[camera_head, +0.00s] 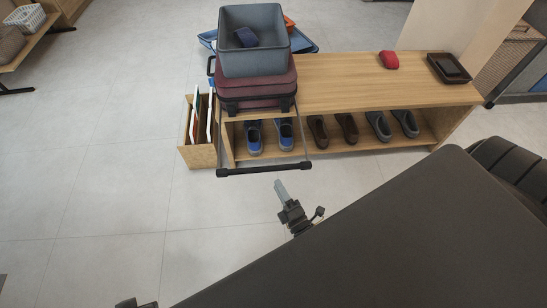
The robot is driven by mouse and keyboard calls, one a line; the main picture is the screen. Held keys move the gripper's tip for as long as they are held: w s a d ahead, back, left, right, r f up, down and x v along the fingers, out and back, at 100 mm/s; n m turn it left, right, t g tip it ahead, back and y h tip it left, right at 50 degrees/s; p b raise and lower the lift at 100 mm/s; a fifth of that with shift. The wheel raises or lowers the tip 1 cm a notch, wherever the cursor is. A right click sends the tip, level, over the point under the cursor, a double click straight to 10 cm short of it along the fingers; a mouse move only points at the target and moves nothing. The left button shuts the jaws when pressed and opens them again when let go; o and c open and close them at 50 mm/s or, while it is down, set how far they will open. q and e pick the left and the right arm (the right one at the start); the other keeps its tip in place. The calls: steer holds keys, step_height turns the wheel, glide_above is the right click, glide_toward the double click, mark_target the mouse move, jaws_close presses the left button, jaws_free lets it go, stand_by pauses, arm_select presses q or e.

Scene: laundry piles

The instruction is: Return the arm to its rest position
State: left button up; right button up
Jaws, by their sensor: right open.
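My right gripper (281,188) hangs over the floor in front of the wooden bench, past the edge of a large dark part of my own body. Its grey fingers point up and left in the picture, toward the suitcase handle bar (264,169). It holds nothing that I can see, and the narrow gap between the fingers is hard to make out from here. My left gripper is not visible; a small dark piece at the bottom left edge cannot be identified. Much of the lower right is hidden by my own dark body.
A wooden bench (350,92) holds a maroon suitcase (256,90) with a grey bin (252,64) on top. A red item (389,60) and black tray (449,69) lie right. Several shoes stand below. A wooden holder (199,158) stands left.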

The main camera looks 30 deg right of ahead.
steer(key=shift+s+f, duration=0.1)
steer(key=shift+s, duration=0.55)
